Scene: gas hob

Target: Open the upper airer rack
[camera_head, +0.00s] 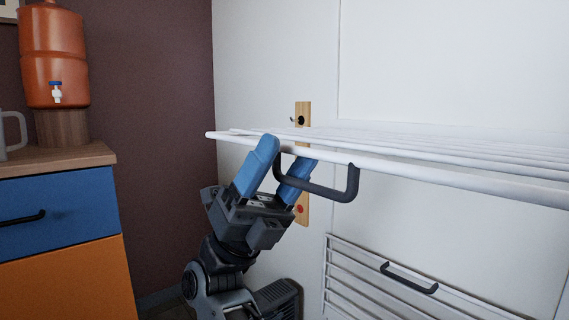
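The upper airer rack (459,180) is a set of white bars standing out from the white wall, roughly level. A dark U-shaped handle (352,183) hangs from its front bar near the left end. My gripper (287,150) has two blue fingers and is at the left end of this handle. The fingers are apart, with the left part of the handle between them. The right finger overlaps the handle in the picture. I cannot tell whether either finger touches it.
A lower white rack (350,262) with a dark handle (409,278) lies folded against the wall below. A wooden strip (303,108) with a hook is on the wall behind the upper rack. A blue-and-orange cabinet (75,208) bearing an orange water dispenser (54,50) stands at left.

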